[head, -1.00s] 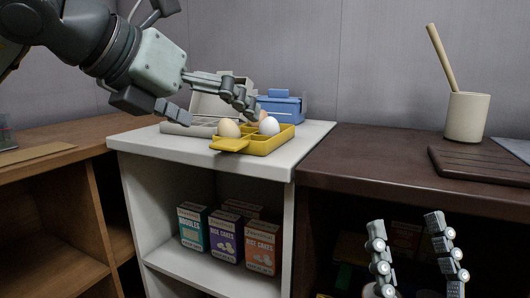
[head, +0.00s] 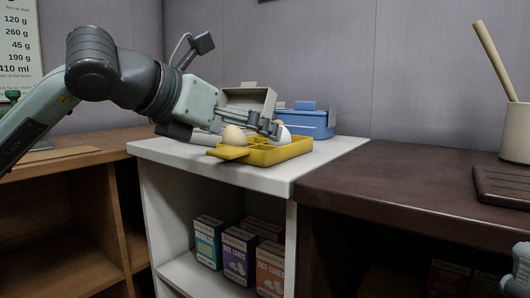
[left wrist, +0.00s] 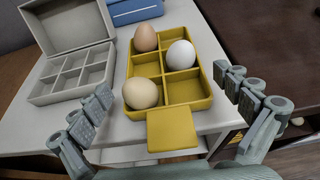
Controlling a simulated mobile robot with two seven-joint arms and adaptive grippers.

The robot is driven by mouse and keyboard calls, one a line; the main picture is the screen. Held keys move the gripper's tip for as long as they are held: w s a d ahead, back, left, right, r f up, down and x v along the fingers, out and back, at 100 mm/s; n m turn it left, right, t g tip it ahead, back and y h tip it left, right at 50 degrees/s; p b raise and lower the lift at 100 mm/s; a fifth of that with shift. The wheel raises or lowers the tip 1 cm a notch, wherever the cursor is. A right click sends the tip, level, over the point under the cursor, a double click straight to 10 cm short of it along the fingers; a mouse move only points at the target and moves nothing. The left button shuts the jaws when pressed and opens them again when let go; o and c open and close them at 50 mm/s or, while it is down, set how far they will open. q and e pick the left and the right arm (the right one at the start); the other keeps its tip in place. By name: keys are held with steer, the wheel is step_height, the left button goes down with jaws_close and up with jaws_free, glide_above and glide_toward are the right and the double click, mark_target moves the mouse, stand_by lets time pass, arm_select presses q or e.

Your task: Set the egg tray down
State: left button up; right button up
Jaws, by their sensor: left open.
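The yellow egg tray (head: 290,153) rests on the white cabinet top (head: 310,176), its flat handle tab toward the front edge. In the left wrist view the tray (left wrist: 172,92) holds a brown egg (left wrist: 145,38), a white egg (left wrist: 181,54) and a cream egg (left wrist: 140,92) in separate compartments; other compartments are empty. My left gripper (head: 265,128) is open above the tray. In the wrist view its fingers stand apart on either side of the tray, with nothing between them touched visibly. Only a piece of my right gripper (head: 518,268) shows at the right edge.
An open grey compartment box (left wrist: 75,72) stands left of the tray, and a blue box (head: 305,121) behind it. Food cartons (head: 239,255) fill the shelf below. A dark brown counter (head: 410,195) adjoins on the right, holding a cup (head: 516,135) and a slatted board (head: 505,186).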

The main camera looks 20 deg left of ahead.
mark_target(259, 138)
arm_select(q)
steer(key=x, duration=0.4)
steer(key=shift+w+d+f, duration=0.1)
steer(key=shift+f, duration=0.25)
steer(key=c, duration=1)
steer(key=shift+o, duration=0.2)
steer(key=shift+r, duration=0.1)
